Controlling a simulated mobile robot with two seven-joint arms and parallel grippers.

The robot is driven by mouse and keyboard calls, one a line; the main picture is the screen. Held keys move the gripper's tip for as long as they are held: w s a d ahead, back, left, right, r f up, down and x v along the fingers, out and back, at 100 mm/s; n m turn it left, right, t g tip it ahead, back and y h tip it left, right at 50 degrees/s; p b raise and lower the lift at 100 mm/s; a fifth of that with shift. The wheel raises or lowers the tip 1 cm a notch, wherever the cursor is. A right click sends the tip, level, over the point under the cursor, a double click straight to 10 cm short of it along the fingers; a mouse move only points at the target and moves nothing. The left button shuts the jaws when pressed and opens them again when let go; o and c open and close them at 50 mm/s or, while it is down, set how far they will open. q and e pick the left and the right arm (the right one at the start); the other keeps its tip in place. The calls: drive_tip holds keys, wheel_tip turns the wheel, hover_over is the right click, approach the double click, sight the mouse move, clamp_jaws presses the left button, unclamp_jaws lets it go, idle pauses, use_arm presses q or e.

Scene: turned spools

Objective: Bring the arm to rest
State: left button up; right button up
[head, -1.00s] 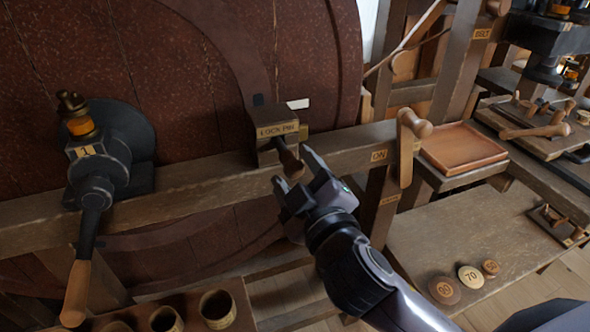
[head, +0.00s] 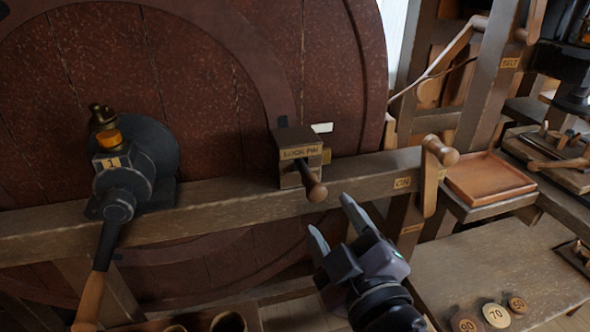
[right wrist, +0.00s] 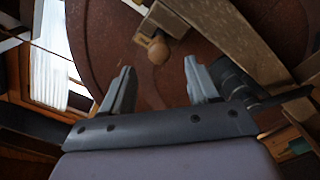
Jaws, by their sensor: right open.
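My right gripper (head: 333,222) is open and empty, below and to the right of the lock pin's wooden knob (head: 314,189). A clear gap lies between its fingertips and the knob. In the right wrist view the two fingers of my right gripper (right wrist: 160,88) stand apart, and the knob (right wrist: 158,50) shows beyond them. The lock pin block (head: 299,155) sits on the wooden beam in front of the big red-brown drum (head: 210,80). My left gripper is not in view.
A black lever unit marked 1 (head: 130,165) with a wooden handle stands at left. A wooden ON lever (head: 430,180) and an orange-brown tray (head: 488,178) are at right. Round number discs (head: 495,315) lie on the lower bench (head: 500,265). Cups show at the bottom edge.

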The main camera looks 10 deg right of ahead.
wheel_tip(320, 180, down, 19)
drive_tip(key=s+m+g+y, duration=0.1)
drive_tip(key=m+g+y, duration=0.1)
drive_tip(key=g, duration=0.3)
drive_tip(key=s+d+f+m+g, duration=0.1)
drive_tip(key=s+d+f+m, duration=0.1)
drive_tip(key=f, duration=0.5)
drive_tip(key=s+d+f+m+g, duration=0.1)
drive_tip(key=s+d+f+m, duration=0.2)
drive_tip(key=s+f, duration=0.4)
drive_tip(key=shift+d+f+g, duration=0.3)
drive_tip(key=shift+d+f, duration=0.05)
drive_tip(key=shift+d, duration=0.25)
drive_tip(key=shift+o, duration=0.3)
drive_tip(key=shift+w+r, duration=0.1)
